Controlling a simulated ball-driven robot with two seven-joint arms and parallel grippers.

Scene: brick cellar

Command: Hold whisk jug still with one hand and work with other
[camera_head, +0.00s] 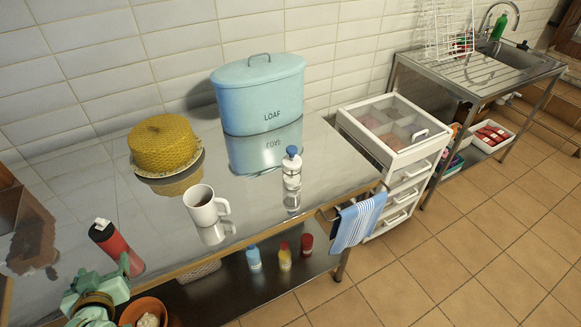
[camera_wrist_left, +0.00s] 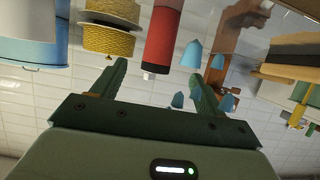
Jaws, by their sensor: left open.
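I cannot make out a whisk jug in either view. A white mug (camera_head: 203,207) with a dark drink stands upright on the shiny metal table (camera_head: 240,205). A red flask (camera_head: 112,246) with a dark lid stands near the table's left front. My left gripper (camera_head: 112,272) is low at the left, close to the flask in the head view. In the left wrist view its two green fingers (camera_wrist_left: 165,72) are apart, with nothing held. The red flask (camera_wrist_left: 163,38) shows beyond them, upside down in that view. My right gripper is not in view.
A blue loaf bin (camera_head: 258,95), a yellow woven cake-shaped thing (camera_head: 163,143) and a blue-capped bottle (camera_head: 292,170) stand on the table. A terracotta pot (camera_head: 143,310) is at the lower left. White drawers (camera_head: 397,160) stand at right. Small bottles (camera_head: 285,257) stand on the lower shelf.

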